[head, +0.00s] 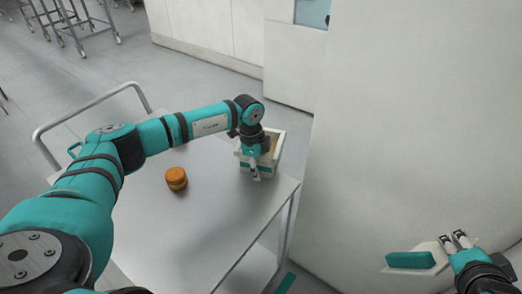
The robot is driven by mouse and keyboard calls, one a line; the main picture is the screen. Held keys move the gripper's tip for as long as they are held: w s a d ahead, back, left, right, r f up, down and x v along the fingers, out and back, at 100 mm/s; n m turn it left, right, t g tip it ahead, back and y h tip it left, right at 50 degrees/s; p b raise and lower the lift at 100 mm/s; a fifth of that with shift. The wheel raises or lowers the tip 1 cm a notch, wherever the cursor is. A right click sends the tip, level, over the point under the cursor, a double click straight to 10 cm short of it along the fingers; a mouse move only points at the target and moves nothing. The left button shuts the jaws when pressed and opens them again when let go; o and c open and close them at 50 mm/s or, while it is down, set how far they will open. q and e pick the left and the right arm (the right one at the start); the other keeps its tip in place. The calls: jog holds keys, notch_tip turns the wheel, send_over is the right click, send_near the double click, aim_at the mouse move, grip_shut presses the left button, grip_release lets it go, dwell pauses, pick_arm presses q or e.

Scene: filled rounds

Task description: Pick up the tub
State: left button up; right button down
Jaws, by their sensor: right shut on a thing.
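A white, open-topped tub (244,168) with a teal band stands at the far right end of the cart top; its inside looks tan. My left gripper (255,170) reaches down at the tub's near wall. One pale finger shows in front of that wall; the other is hidden, so its opening cannot be told. My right gripper (454,238), at the lower right, is shut on a white thing with a teal block (410,260), held away from the cart.
A round orange-brown item, seemingly stacked, (176,179) stands on the grey cart top (215,225), left of the tub. The cart has a tubular handle (90,102) at the left. A white wall (400,110) rises close behind the cart's right side. Metal-framed furniture (75,22) stands far off.

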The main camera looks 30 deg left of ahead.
pick_arm(q)
jog(key=shift+c, duration=0.4)
grip_shut()
jog(key=shift+w+r, duration=0.1)
jog(key=shift+r, duration=0.1)
